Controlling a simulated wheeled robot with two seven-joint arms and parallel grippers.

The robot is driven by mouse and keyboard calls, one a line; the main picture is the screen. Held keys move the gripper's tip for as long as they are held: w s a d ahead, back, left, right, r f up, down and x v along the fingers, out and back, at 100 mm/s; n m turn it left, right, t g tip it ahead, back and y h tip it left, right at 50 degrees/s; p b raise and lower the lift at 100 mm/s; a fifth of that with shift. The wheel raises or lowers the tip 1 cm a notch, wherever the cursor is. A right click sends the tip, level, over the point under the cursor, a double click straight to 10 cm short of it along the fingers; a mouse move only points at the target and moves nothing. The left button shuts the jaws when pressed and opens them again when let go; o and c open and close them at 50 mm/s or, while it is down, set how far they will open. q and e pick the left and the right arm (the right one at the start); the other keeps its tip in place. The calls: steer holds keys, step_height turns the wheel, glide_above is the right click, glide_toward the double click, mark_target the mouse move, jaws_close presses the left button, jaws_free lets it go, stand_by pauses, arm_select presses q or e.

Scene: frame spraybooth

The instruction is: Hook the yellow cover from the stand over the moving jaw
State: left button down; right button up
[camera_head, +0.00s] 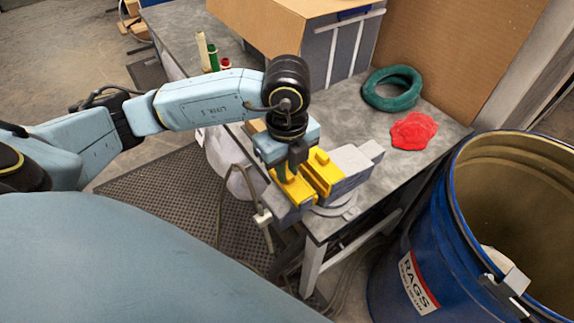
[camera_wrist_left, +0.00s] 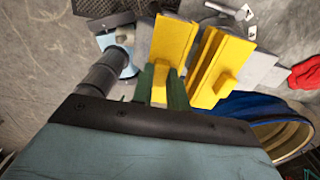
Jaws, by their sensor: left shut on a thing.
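My left gripper (camera_head: 288,172) is shut on a yellow cover (camera_head: 294,188) at the front jaw of the grey vise (camera_head: 347,161). In the left wrist view its two green fingers (camera_wrist_left: 163,88) pinch the near part of the cover (camera_wrist_left: 173,42). The cover lies at the moving jaw (camera_head: 283,208); I cannot tell whether it is fully seated. A second yellow cover (camera_head: 324,171) sits on the other jaw and also shows in the left wrist view (camera_wrist_left: 222,65), with a narrow gap between the two covers. I cannot make out the stand. My right gripper is out of view.
The vise is at the front corner of the grey bench (camera_head: 385,160). A teal ring (camera_head: 377,98) and a red rag (camera_head: 414,131) lie behind it. Bottles (camera_head: 208,52) stand at the back left. A blue rags drum (camera_head: 390,268) stands close at the right.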

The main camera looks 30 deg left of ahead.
arm_select(q)
steer(key=c, duration=1.3)
jaws_free()
step_height(320, 180, up, 13)
steer(key=shift+r+p, duration=0.15)
steer(key=shift+p, duration=0.15)
